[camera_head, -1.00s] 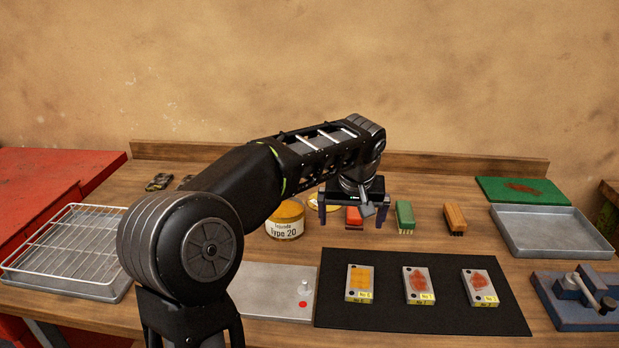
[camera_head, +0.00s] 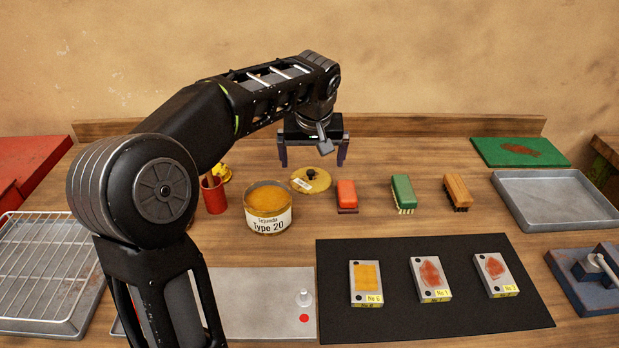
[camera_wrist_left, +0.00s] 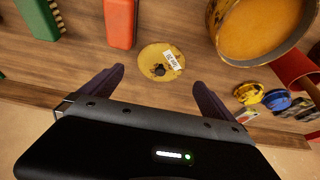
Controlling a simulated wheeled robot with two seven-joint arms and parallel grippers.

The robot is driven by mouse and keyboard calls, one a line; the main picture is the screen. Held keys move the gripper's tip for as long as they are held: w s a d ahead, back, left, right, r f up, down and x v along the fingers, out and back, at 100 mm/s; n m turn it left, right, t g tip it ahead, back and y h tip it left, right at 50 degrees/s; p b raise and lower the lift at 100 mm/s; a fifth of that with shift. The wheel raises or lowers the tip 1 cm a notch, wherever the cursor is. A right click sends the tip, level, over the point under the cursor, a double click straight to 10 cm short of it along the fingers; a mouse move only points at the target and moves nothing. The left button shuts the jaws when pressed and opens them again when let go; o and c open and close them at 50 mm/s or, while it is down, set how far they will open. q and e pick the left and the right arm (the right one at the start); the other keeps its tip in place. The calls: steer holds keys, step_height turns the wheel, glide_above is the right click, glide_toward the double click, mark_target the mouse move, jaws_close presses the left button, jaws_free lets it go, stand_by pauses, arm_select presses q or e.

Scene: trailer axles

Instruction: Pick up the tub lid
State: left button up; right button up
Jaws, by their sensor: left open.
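The tub lid (camera_head: 316,182) is a round yellow disc with a dark knob and a white label. It lies flat on the table, just right of the open tub (camera_head: 268,212) of orange-yellow grease marked Type 20. My left gripper (camera_head: 313,162) is open and empty above and slightly behind the lid, its fingers pointing down. In the left wrist view the lid (camera_wrist_left: 154,66) lies ahead of the gap between the open fingertips (camera_wrist_left: 158,80), not touching them. My right gripper is not in view.
A red cup (camera_head: 213,196) is left of the tub. A black mat (camera_head: 420,319) with several sample plates lies in front. Bare wood surrounds the lid.

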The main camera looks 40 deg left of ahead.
mark_target(311, 174)
arm_select(q)
steer(key=shift+x, duration=1.25)
steer(key=shift+x, duration=2.6)
steer(key=shift+a+r, duration=0.1)
steer(key=shift+a, duration=0.1)
steer(key=shift+c, duration=0.6)
steer(key=c, duration=0.9)
steer(key=shift+c, duration=0.2)
step_height(311, 174, up, 10)
steer(key=p, duration=0.1)
